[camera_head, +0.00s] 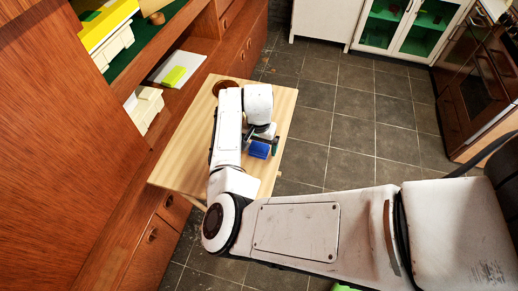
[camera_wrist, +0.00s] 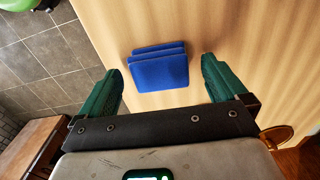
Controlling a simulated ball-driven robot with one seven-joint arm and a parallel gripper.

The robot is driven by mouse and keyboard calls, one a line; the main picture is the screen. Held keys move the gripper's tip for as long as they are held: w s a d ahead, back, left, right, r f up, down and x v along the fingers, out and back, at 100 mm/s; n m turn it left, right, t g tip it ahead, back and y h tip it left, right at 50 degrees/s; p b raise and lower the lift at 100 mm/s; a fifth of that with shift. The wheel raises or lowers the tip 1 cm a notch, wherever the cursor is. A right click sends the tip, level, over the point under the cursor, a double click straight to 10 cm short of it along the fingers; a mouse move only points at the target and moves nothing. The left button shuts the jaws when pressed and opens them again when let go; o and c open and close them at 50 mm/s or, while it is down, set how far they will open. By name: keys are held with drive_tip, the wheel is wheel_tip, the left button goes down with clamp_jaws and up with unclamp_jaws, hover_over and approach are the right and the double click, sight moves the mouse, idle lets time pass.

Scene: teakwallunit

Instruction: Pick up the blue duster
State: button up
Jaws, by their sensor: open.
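The blue duster (camera_head: 259,150) lies on the light wooden table (camera_head: 183,165), near its right edge. It looks like a small stack of blue pads. In the wrist view the duster (camera_wrist: 160,70) sits in front of the gap between my gripper's fingers, fully visible. My gripper (camera_wrist: 158,88) is open and empty, with one green finger on each side of the gap. The fingers do not appear to touch the duster. In the head view my gripper (camera_head: 262,139) is at the duster, partly hidden by the arm.
A round brown object (camera_head: 224,87) lies at the table's far end. A wooden wall unit (camera_head: 50,140) with shelves, a green item (camera_head: 174,76) and white boxes (camera_head: 146,108) borders the table on the left. Tiled floor (camera_head: 345,130) is open to the right, with cabinets beyond.

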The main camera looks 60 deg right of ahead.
drive_tip(key=shift+f, duration=0.85)
drive_tip(key=shift+c, duration=0.2)
drive_tip(key=c, duration=1)
drive_tip(key=shift+r, duration=0.1)
drive_tip(key=shift+r, duration=0.5)
drive_tip(key=s+a+r+b, duration=0.1)
drive_tip(key=s+a+r, duration=0.1)
drive_tip(key=s+r, duration=1)
drive_tip(key=shift+s+a, duration=0.2)
drive_tip(key=shift+s, duration=0.75)
